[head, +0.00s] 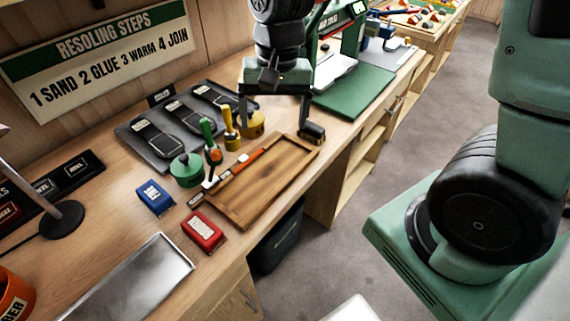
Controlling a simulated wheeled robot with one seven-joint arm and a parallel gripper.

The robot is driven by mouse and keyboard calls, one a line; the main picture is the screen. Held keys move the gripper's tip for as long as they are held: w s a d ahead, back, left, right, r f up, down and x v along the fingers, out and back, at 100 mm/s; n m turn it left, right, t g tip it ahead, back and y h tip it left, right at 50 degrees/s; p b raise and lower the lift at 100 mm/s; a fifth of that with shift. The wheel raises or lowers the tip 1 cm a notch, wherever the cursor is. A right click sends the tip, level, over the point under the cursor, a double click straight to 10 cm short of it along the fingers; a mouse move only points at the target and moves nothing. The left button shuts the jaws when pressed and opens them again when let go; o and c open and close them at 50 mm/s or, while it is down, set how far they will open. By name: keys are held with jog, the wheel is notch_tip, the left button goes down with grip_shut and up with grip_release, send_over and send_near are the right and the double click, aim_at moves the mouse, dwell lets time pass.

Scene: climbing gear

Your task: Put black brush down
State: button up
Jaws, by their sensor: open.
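The black brush (314,133) is a small dark block by the far right corner of the wooden tray (255,213), near the workbench's front edge. I cannot tell whether it touches the tray's rim. My gripper (274,116) hangs over the back end of the tray, pointing down, with its two fingers spread wide and nothing seen between them. Its right finger shows just above and left of the brush; I cannot tell if they touch.
Green (187,168) and yellow (253,123) pots, brushes with green and yellow handles, and a dark mat (141,123) with shoe soles stand left of the tray. Blue (155,197) and red (204,231) blocks lie nearer. A green mat (345,104) lies farther back.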

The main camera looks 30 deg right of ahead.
jog(key=s+a+r+n, duration=0.1)
jog(key=s+a+n, duration=0.3)
jog(key=s+n, duration=0.2)
jog(key=s+a+r+n, duration=0.1)
jog(key=s+a+n, duration=0.3)
jog(key=s, duration=0.6)
jog(key=n, duration=0.2)
jog(key=shift+s+a+r+n, duration=0.15)
jog(key=shift+s+a+n, duration=0.2)
jog(key=shift+a+n, duration=0.05)
